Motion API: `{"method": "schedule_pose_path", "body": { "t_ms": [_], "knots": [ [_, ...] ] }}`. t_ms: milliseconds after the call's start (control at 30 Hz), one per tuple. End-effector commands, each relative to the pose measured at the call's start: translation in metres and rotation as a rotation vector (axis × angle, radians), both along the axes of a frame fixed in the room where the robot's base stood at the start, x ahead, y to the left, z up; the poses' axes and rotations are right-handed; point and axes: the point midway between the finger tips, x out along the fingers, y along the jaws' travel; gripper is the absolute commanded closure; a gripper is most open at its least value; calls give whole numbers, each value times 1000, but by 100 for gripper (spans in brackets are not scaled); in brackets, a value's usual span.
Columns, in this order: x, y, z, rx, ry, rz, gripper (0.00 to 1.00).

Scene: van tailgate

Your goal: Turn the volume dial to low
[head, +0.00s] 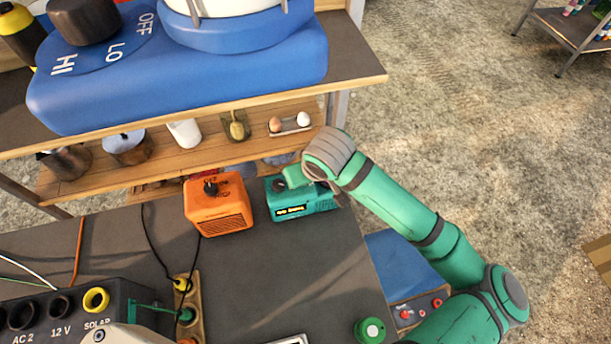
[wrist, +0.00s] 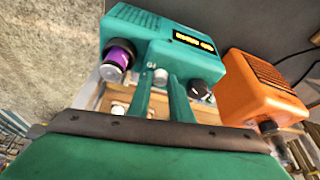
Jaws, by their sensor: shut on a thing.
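A teal box with a lit yellow display (head: 318,208) stands at the back of the dark tabletop in the head view. In the wrist view the teal box (wrist: 150,28) shows a purple knob (wrist: 118,58) at left and a black knob with a white pointer mark (wrist: 202,90) at right. My gripper (wrist: 163,80) is at the face between them, its two teal fingers close together. A small pale knob (wrist: 160,77) shows between the fingertips, and they are shut on it. I cannot read which control is the volume dial or its setting.
An orange box (head: 222,212) stands close beside the teal one. A blue stove with a dark HI/LO/OFF knob (head: 85,18) is on the shelf above. Black cables run to a socket strip (head: 190,290). The tabletop (head: 285,280) in front is mostly clear.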

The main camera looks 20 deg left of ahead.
Motion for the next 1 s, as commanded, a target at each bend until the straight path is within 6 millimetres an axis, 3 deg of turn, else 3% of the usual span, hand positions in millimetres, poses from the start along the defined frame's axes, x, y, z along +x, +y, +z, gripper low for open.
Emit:
{"method": "schedule_pose_path", "body": {
  "t_ms": [500, 533, 600, 1000],
  "knots": [
    [1, 0, 1, 1, -3, -20, 100],
    [1, 0, 1, 1, -3, -20, 77],
    [1, 0, 1, 0, -2, -20, 63],
    [-2, -2, 7, 1, -2, -19, 63]
  ]
}}
